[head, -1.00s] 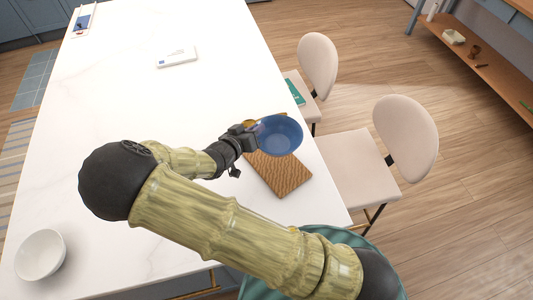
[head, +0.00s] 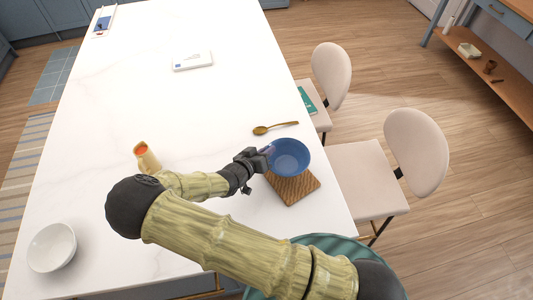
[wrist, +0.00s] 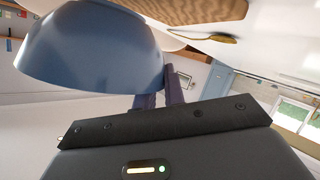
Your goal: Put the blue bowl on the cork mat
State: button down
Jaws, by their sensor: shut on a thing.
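The blue bowl (head: 289,157) is in my gripper (head: 266,155), which is shut on its left rim in the head view. The bowl is roughly upright and covers the far part of the cork mat (head: 294,191) in that view. The mat lies on the white table near its right edge. In the wrist view the bowl (wrist: 90,48) fills the upper left, with the gripper fingers (wrist: 158,98) at its rim.
A brown spoon (head: 275,128) lies beyond the bowl. Two chairs (head: 360,178) stand along the right side. The far table (head: 140,80) is mostly clear.

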jog(key=shift+f, duration=0.95)
jog(key=shift+f, duration=0.15)
jog(key=c, duration=1.5)
grip_release()
jog(key=b+v, duration=0.2)
jog(key=v, duration=1)
jog(key=shift+b, duration=0.35)
